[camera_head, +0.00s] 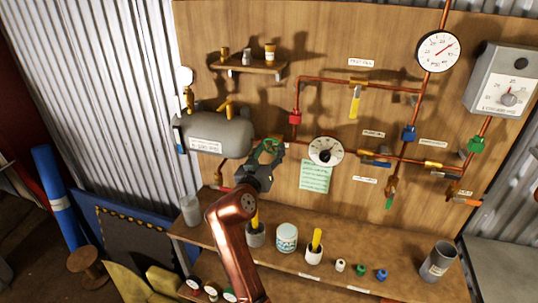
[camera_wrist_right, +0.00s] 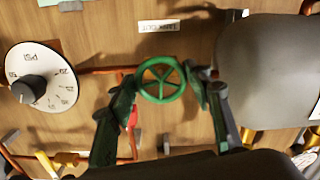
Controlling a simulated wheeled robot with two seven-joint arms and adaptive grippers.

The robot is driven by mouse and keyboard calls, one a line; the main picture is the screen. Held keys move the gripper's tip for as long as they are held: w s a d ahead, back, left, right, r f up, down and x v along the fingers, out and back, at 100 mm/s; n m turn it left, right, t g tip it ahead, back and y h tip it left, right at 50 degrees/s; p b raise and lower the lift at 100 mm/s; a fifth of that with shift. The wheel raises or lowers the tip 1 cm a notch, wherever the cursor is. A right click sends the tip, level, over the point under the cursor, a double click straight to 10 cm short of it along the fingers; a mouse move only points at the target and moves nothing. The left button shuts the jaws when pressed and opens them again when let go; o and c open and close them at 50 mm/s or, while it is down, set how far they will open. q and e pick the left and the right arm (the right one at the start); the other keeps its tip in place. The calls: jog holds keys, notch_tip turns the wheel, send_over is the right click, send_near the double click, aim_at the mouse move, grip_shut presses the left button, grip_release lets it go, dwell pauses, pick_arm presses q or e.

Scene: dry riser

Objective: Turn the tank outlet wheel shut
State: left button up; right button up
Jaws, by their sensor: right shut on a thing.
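The green tank outlet wheel (camera_head: 269,146) sits on the copper pipe just right of the grey tank (camera_head: 218,130). It shows as a spoked ring in the right wrist view (camera_wrist_right: 161,81), facing the camera. My right gripper (camera_head: 266,162) has reached the wheel from below, with one finger on each side of its rim. In the wrist view my right gripper (camera_wrist_right: 158,90) is shut on the wheel, and the fingers partly cover the rim's sides. A small label (camera_wrist_right: 159,26) is on the board beside the wheel. My left gripper is not in view.
A round white gauge (camera_head: 325,151) and a green note (camera_head: 315,177) are right of the wheel. A red fitting (camera_head: 295,118) is on the pipe nearby. Below, the wooden bench (camera_head: 350,275) holds several cups and small caps. A shelf (camera_head: 248,66) is above.

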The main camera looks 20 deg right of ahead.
jog(key=m+b, duration=0.2)
jog(key=m, duration=0.1)
jog(key=f+m+b, duration=0.1)
jog(key=m, duration=0.2)
jog(key=shift+w+a+m+b, duration=0.2)
jog(key=shift+m+b, duration=0.1)
jog(key=shift+b, duration=0.1)
jog(key=m+b, duration=0.1)
jog(key=m, duration=0.2)
jog(key=shift+b, duration=0.4)
jog(key=m+b, duration=0.1)
jog(key=m, duration=0.2)
jog(key=shift+r, duration=0.1)
jog(key=shift+m+b, duration=0.3)
jog(key=shift+m, duration=0.1)
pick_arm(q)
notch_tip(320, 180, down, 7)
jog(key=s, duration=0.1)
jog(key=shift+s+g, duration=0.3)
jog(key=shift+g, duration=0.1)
pick_arm(e)
jog(key=shift+r+m, duration=0.1)
jog(key=shift+m, duration=0.2)
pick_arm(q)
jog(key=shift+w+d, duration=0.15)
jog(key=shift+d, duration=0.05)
